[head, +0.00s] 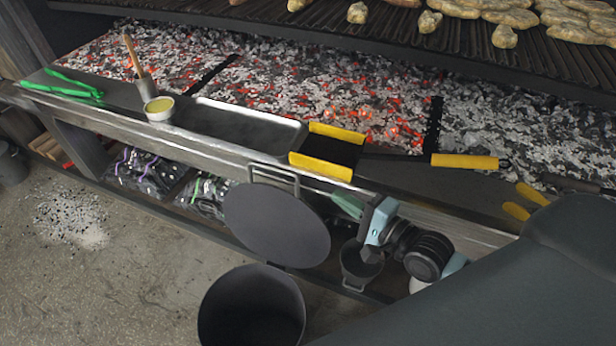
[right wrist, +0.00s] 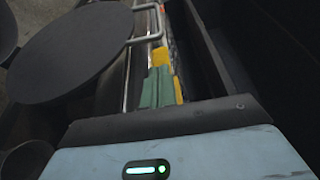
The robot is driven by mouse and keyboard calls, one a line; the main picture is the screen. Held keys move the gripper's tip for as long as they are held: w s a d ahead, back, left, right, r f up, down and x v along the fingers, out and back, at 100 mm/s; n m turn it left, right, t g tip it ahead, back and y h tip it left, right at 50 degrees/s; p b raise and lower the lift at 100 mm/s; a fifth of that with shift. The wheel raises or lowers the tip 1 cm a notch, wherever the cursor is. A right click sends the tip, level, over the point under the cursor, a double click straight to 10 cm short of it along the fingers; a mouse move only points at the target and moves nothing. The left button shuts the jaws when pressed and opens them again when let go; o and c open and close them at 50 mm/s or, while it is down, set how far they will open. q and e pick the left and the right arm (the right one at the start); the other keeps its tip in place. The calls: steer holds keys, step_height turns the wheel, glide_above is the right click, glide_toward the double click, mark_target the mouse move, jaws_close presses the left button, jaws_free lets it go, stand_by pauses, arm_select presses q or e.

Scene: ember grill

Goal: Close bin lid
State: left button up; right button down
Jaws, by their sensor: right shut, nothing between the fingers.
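The bin (head: 250,312) is a dark round container on the floor at the bottom of the head view. Its round dark lid (head: 277,228) stands raised and tilted above the bin's far side, so the bin's mouth is uncovered. The lid also shows large at the upper left of the right wrist view (right wrist: 72,55). My right gripper (head: 343,199) is just right of the lid, apart from it, by the grill's front edge. Its green fingers (right wrist: 158,82) are together and empty. My left gripper is in neither view.
The ledge holds a metal tray (head: 235,128), a yellow-edged tool (head: 322,164) and green tongs (head: 62,88). Hot coals (head: 330,90) lie behind. A small dark pot (head: 359,268) sits under my right gripper.

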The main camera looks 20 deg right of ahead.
steer(key=x, duration=1)
steer(key=shift+a+r, duration=0.1)
steer(key=shift+s, duration=0.1)
stand_by(0.4)
